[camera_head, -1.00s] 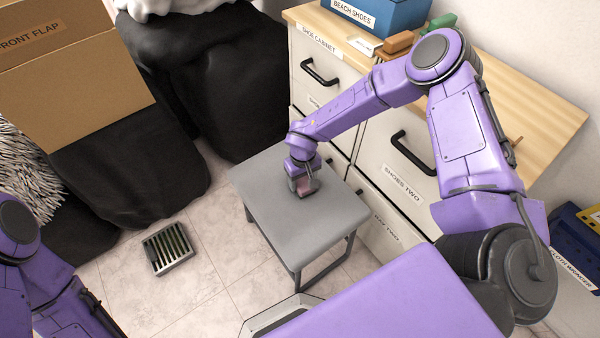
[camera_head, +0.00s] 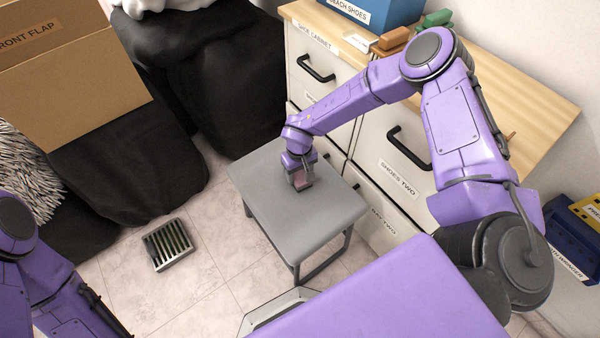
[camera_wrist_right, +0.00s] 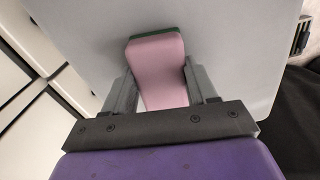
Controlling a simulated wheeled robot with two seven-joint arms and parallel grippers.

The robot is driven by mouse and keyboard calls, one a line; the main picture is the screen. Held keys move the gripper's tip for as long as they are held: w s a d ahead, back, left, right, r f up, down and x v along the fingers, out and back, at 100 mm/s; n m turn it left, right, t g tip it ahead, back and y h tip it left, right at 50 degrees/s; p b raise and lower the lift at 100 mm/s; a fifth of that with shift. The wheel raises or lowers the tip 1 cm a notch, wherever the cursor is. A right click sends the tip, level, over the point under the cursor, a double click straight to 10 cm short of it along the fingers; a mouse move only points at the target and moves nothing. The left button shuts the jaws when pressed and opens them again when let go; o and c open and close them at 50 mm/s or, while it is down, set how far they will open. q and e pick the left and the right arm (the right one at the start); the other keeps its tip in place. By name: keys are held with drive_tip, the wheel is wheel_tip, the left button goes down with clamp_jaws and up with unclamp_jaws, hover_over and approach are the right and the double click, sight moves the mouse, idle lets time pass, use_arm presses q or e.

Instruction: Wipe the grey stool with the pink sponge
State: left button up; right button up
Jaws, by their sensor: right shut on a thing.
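The grey stool (camera_head: 293,219) stands on the tiled floor in front of the cabinet drawers. My right gripper (camera_head: 301,183) is over the stool's seat and points down at it. It is shut on the pink sponge (camera_wrist_right: 158,70), which shows between the two fingers in the right wrist view. The sponge has a dark green layer on its far side, against or very close to the grey seat. In the head view the sponge (camera_head: 304,184) is small and partly hidden by the gripper. My left arm shows at the left edge, but its gripper is not in view.
The white cabinet (camera_head: 385,180) with black handles and a wooden top stands right behind the stool. A floor drain (camera_head: 168,245) lies left of the stool. Black beanbags (camera_head: 130,170) and a cardboard box (camera_head: 75,75) fill the left. A blue bin (camera_head: 575,240) stands at right.

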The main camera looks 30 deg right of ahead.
drive_tip(key=shift+w+f, duration=0.15)
drive_tip(key=shift+w, duration=0.5)
wheel_tip(320, 180, up, 2)
drive_tip(key=shift+p, duration=0.9)
